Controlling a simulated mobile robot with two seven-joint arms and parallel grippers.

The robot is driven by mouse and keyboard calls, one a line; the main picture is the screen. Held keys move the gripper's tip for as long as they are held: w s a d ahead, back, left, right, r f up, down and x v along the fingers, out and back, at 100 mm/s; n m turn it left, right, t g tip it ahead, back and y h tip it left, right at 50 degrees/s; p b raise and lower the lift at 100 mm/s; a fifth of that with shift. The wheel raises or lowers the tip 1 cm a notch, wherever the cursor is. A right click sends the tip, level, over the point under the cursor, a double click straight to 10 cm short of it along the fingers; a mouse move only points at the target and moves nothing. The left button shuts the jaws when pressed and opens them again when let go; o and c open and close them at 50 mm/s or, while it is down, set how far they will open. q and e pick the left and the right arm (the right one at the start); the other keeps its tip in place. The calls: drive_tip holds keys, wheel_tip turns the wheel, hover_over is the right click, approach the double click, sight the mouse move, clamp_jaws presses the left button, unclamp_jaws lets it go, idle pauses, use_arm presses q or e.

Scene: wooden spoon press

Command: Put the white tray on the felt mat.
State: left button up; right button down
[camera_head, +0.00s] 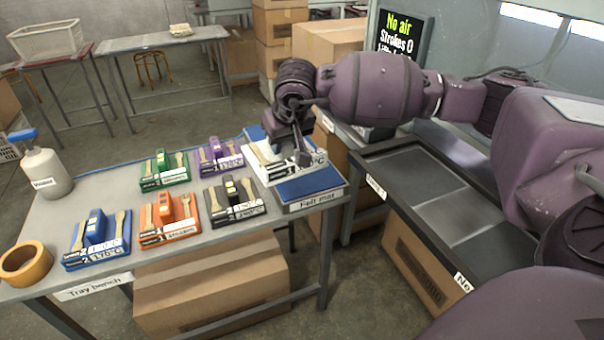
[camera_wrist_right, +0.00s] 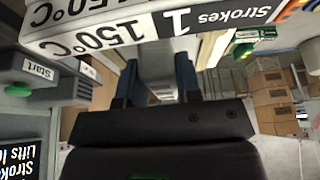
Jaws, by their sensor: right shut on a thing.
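The white tray (camera_head: 266,176) is at the right end of the tray bench in the head view, over or on the blue felt mat (camera_head: 310,186). A wooden spoon lies on its left part. My right gripper (camera_head: 303,160) is over the tray and shut on it, hiding part of it. In the right wrist view the tray's labelled side (camera_wrist_right: 130,30) spans the top, between the fingers (camera_wrist_right: 155,80). I cannot tell whether the tray touches the mat. My left gripper is not in view.
Green (camera_head: 165,170), purple (camera_head: 221,156), black (camera_head: 233,200), orange (camera_head: 170,219) and blue (camera_head: 97,240) trays stand left of the white one. A white bottle (camera_head: 46,172) and a tape roll (camera_head: 26,264) are at the left. A press bed (camera_head: 430,190) is at right.

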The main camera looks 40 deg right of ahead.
drive_tip(key=w+d+r+b, duration=0.1)
drive_tip(key=w+d+r, duration=0.55)
drive_tip(key=d, duration=0.35)
drive_tip(key=shift+m, duration=0.5)
drive_tip(key=f, duration=0.6)
drive_tip(key=f+b, duration=0.1)
drive_tip(key=f, duration=0.6)
drive_tip(key=f+b, duration=0.1)
drive_tip(key=f, duration=0.6)
drive_tip(key=shift+w+d, duration=0.2)
drive_tip(key=shift+d, duration=0.15)
drive_tip(key=shift+r, duration=0.15)
drive_tip(key=shift+h, duration=0.3)
drive_tip(key=c, duration=0.8)
unclamp_jaws()
drive_tip(key=shift+b, duration=0.3)
